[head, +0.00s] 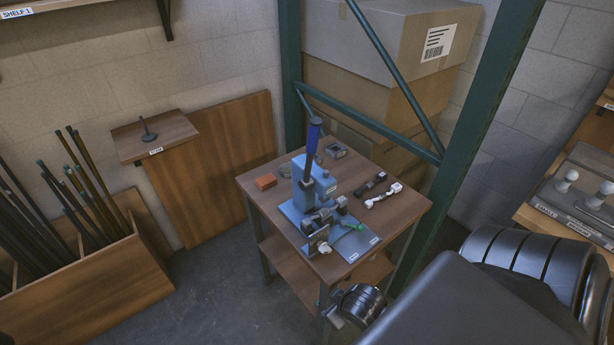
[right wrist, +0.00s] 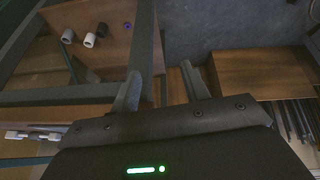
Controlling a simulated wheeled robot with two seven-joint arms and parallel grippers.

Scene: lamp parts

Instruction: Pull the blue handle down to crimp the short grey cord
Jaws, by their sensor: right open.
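The blue handle (head: 313,136) stands nearly upright on top of a light-blue press (head: 306,190) on a small wooden table (head: 262,200). I cannot clearly make out the short grey cord among these parts. In the right wrist view my right gripper (right wrist: 160,90) is open, with nothing between its fingers. It is apart from the handle. My left gripper does not show.
The table also holds an orange block (head: 266,182), a small grey box (head: 336,150) and two dark-and-light parts (head: 383,195). A green rack post (head: 470,130) stands behind at the right, with cardboard boxes (head: 350,95). A bin of rods (head: 90,265) is at the left.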

